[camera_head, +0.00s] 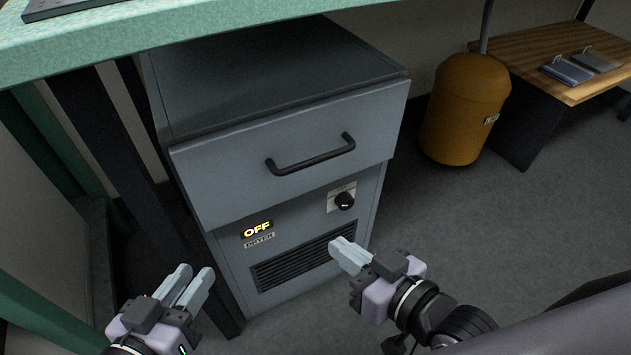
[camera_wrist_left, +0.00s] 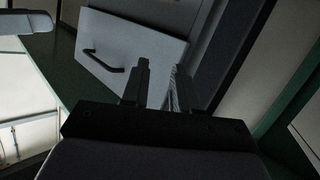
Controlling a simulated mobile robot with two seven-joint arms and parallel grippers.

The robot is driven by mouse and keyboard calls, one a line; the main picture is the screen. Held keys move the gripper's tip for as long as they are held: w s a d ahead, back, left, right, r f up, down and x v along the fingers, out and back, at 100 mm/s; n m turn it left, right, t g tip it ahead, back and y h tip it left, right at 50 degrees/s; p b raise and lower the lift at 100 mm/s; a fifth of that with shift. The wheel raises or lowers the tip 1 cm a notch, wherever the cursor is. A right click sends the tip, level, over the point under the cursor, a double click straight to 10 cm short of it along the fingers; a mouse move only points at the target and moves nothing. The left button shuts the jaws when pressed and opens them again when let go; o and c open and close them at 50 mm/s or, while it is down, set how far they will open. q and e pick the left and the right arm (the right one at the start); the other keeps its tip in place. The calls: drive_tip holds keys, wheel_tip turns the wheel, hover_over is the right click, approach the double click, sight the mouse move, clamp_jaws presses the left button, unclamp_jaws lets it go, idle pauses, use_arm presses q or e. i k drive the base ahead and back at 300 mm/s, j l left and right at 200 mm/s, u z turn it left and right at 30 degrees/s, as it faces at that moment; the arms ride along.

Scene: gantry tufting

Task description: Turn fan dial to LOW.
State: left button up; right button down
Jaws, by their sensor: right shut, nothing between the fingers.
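The fan dial (camera_head: 344,201) is a black round knob on a pale plate, on the lower front of the grey dryer cabinet (camera_head: 228,226). The plate's lettering is too small to read. A lit display (camera_head: 257,229) left of the dial reads OFF, above a DRYER label (camera_head: 259,241). My right gripper (camera_head: 338,246) is shut and empty, below the dial and in front of the vent, apart from the dial. My left gripper (camera_head: 190,277) is open and empty at the lower left. Its separated fingers also show in the left wrist view (camera_wrist_left: 160,80).
A drawer with a black handle (camera_head: 311,155) juts out above the dial. A vent grille (camera_head: 304,261) lies below it. A green table edge (camera_head: 200,37) overhangs the cabinet. An orange canister (camera_head: 464,108) and a wooden desk (camera_head: 545,48) stand at right.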

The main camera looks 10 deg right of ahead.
sight(344, 200)
drive_tip(key=l+u, duration=0.1)
drive_tip(key=l, duration=0.45)
drive_tip(key=l+u, duration=0.1)
drive_tip(key=l, duration=0.5)
drive_tip(key=k+l+u, duration=0.15)
drive_tip(key=l, duration=0.4)
drive_tip(key=l+u, duration=0.1)
drive_tip(key=l, duration=0.45)
drive_tip(key=k+l+u, duration=0.1)
drive_tip(key=l, duration=0.45)
drive_tip(key=i+l+u, duration=0.1)
drive_tip(key=i+l, duration=0.3)
drive_tip(key=l, duration=0.15)
